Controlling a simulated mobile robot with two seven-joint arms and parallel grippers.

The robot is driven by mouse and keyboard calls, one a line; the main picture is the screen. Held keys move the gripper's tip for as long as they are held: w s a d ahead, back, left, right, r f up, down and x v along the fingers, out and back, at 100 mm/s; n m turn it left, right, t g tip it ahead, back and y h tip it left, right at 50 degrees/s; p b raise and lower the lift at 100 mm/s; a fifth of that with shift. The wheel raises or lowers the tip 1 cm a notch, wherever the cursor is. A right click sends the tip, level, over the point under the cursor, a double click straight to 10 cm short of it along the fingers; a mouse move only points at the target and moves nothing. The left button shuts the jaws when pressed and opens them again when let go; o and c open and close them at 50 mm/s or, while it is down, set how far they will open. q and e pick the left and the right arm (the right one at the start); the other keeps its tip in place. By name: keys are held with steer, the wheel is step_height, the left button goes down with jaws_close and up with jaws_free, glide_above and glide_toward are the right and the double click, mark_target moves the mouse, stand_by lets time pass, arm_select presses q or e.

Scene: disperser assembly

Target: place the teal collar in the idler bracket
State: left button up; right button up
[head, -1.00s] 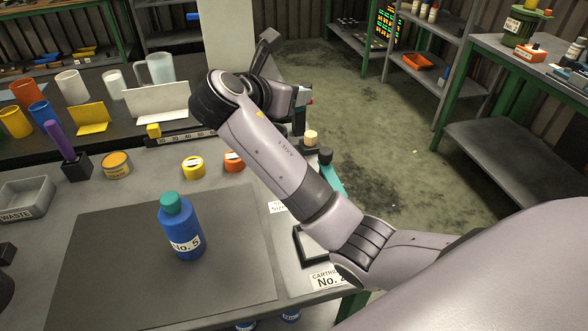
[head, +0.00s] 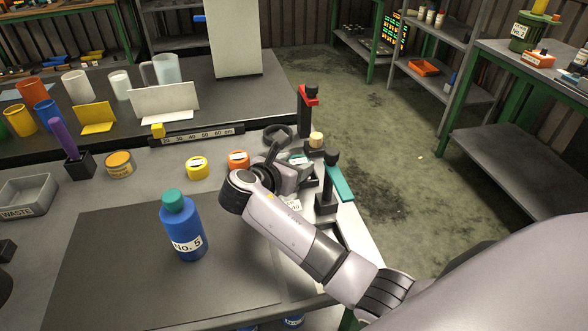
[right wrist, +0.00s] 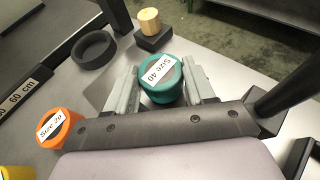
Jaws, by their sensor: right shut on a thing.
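The teal collar (right wrist: 161,84), with a white "Size 40" label on top, sits between the two fingers of my right gripper (right wrist: 162,82), which is shut on it. In the head view, a small part of the teal collar (head: 299,159) shows beyond my right gripper (head: 298,170). Whether it touches the table is hidden. I cannot tell which fixture is the idler bracket. Close by stand a black post with a red arm (head: 306,98), a black post with a teal arm (head: 340,182) and a wooden peg (head: 316,139) on a black block. My left gripper is not in view.
A black ring (right wrist: 94,50) lies near the peg. An orange collar (right wrist: 58,130) and a yellow collar (head: 197,168) are to the left. A blue bottle (head: 182,228) stands on the dark mat (head: 110,260). A ruler (head: 200,134) runs behind. The table's right edge is near.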

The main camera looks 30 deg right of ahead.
steer(key=shift+f, duration=0.45)
steer(key=shift+f, duration=0.1)
steer(key=o, duration=1.1)
